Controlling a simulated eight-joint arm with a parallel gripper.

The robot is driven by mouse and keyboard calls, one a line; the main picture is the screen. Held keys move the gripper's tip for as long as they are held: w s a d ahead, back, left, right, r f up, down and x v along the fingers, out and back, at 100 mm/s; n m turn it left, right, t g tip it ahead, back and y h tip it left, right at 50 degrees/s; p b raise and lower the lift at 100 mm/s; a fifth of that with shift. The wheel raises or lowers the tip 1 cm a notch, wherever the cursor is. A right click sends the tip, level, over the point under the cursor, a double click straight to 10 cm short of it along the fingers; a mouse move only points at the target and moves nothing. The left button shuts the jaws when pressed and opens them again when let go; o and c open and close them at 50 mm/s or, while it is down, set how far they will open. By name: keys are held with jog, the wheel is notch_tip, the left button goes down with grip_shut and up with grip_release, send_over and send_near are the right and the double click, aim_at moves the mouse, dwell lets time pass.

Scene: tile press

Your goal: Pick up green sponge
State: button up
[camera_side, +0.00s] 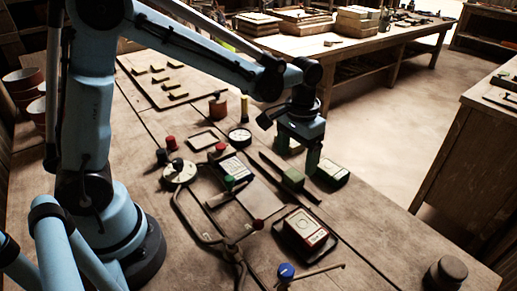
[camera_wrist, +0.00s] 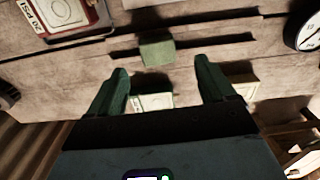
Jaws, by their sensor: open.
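A small green block (camera_side: 292,178), which looks like the green sponge, lies on the wooden table beside a long dark strip. It also shows in the wrist view (camera_wrist: 157,49), just beyond my fingertips and between their lines. My gripper (camera_side: 298,158) is open and empty above the table, behind the block in the side view. Its two green fingers stand apart in the wrist view (camera_wrist: 161,66). A green-edged box with a pale label (camera_side: 332,174) sits right of the block; it also shows between my fingers in the wrist view (camera_wrist: 150,102).
A red-framed tile (camera_side: 305,229) lies on a dark tray in front of the block. A round dial (camera_side: 239,137), a lever press with a metal frame (camera_side: 205,232) and a blue knob (camera_side: 286,270) stand nearby.

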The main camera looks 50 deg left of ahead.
aim_at(296, 173)
jog(key=shift+w+f, duration=0.1)
jog(key=shift+f, duration=2.4)
jog(key=c, duration=1.1)
